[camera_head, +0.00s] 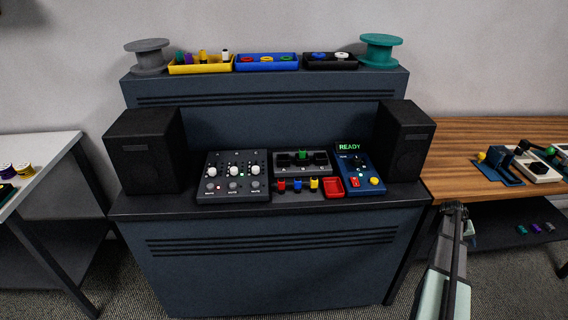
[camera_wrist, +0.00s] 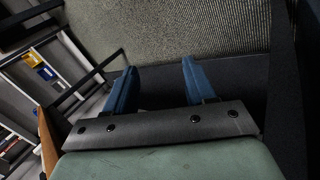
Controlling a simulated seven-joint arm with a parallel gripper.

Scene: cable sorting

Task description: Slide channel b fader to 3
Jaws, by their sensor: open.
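A dark mixer panel (camera_head: 222,195) sits at the left of the console's black ledge. It has three channels side by side, each with a white knob in a vertical slot and a round mute button below. The middle channel's white fader knob (camera_head: 233,170) sits at nearly the same height as its neighbours. Channel letters and scale numbers are too small to read. My gripper (camera_wrist: 158,85) is open and empty in the wrist view, its two blue fingers apart above the floor. In the head view my arm is at lower right, well away from the mixer.
Black speakers (camera_head: 146,150) and (camera_head: 404,142) flank the ledge. A wooden table (camera_head: 490,135) stands at right. Room above the mixer is clear.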

